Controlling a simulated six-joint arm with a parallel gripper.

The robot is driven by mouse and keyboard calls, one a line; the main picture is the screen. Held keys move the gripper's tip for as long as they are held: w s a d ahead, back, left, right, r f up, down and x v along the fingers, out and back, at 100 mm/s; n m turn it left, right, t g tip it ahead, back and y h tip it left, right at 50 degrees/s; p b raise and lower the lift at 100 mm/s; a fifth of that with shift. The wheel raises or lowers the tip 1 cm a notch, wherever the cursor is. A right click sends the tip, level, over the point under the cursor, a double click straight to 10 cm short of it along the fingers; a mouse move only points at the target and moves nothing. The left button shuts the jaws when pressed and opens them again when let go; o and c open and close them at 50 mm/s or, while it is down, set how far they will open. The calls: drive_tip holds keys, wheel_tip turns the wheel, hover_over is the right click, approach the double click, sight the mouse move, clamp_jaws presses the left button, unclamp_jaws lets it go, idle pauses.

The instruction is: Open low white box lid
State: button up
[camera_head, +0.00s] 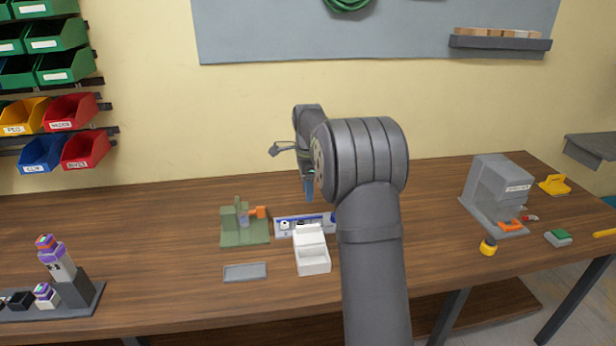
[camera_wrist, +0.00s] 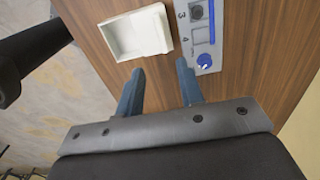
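The low white box (camera_head: 313,262) stands on the table left of my forearm in the head view. A white panel (camera_head: 309,237) rises at its back edge and looks like the lid standing up. In the wrist view the box (camera_wrist: 130,38) shows a hollow, open-looking inside, with the raised panel (camera_wrist: 157,28) along its right side. My gripper (camera_wrist: 160,66) is open and empty, its two blue fingers apart, with bare table between the tips. In the head view my gripper (camera_head: 308,186) is above and behind the box, partly hidden by my arm.
A numbered strip with sockets (camera_head: 297,225) lies just behind the box and shows beside it in the wrist view (camera_wrist: 203,35). A green fixture (camera_head: 232,238) stands left, with a flat grey plate (camera_head: 245,272) in front. A grey machine (camera_head: 497,190) is far right.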

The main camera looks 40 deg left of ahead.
wheel_tip(320, 180, up, 4)
hover_over(308, 227)
drive_tip(key=shift+w+a+r, duration=0.1)
drive_tip(key=shift+w, duration=0.05)
idle(0.5)
wheel_tip(308, 227, down, 18)
drive_tip(key=shift+r, duration=0.25)
idle(0.3)
drive_tip(key=shift+r, duration=0.55)
wheel_tip(308, 227, up, 16)
drive_tip(key=shift+r, duration=0.2)
drive_tip(key=shift+f, duration=0.1)
